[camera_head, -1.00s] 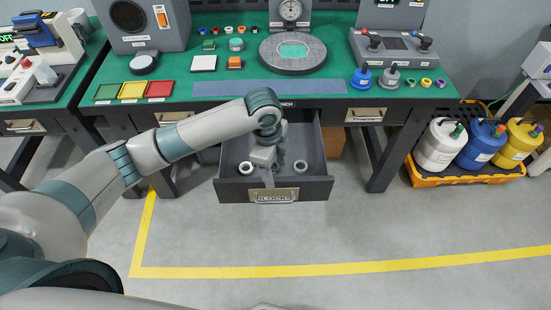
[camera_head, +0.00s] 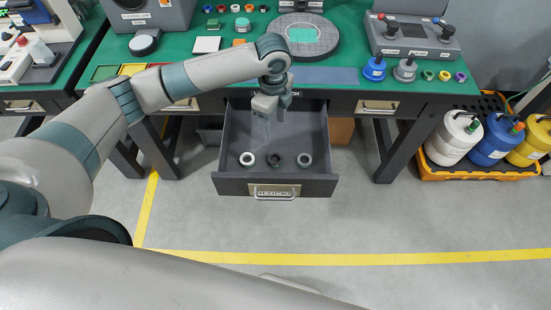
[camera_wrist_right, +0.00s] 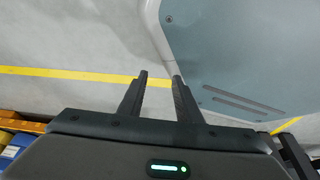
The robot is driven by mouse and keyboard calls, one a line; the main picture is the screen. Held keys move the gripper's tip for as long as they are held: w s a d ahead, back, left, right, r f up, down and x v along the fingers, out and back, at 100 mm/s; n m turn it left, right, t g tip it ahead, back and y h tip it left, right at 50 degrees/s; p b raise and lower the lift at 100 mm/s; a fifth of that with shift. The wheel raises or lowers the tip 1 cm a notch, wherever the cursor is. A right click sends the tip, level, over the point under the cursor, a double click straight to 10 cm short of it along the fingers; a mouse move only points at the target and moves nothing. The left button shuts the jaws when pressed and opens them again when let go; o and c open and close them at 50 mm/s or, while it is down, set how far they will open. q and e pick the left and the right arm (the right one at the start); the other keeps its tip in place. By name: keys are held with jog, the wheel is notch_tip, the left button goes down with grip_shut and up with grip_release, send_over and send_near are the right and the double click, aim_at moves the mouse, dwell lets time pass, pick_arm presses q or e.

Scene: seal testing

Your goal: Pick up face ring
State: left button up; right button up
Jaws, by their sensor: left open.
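Three rings lie in a row in the open drawer: a whitish ring (camera_head: 247,159) at left, a dark ring (camera_head: 275,160) in the middle and a light grey ring (camera_head: 305,159) at right. Which of them is the face ring I cannot tell. My left gripper (camera_head: 272,114) is open over the back of the drawer, apart from the rings; its fingertips are small and hard to make out. My right gripper (camera_wrist_right: 160,80) is open and empty over the floor in the right wrist view.
The drawer (camera_head: 230,186) sticks out below the green-topped bench (camera_head: 345,98). The bench holds a round dark plate (camera_head: 325,45), a white square (camera_head: 206,45) and several small coloured rings. An orange pallet (camera_head: 455,176) with bottles stands at right. The floor in front is clear.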

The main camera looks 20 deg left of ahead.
pick_arm(q)
notch_tip(320, 180, down, 12)
jog(key=shift+r+p, duration=0.15)
jog(key=shift+p, duration=0.75)
pick_arm(e)
jog(key=s+d+g, duration=0.1)
jog(key=s+d, duration=0.2)
jog(key=s, duration=0.4)
jog(key=shift+f+g, duration=0.3)
jog(key=shift+g, duration=0.1)
jog(key=shift+w, duration=0.1)
jog(key=shift+r, duration=0.1)
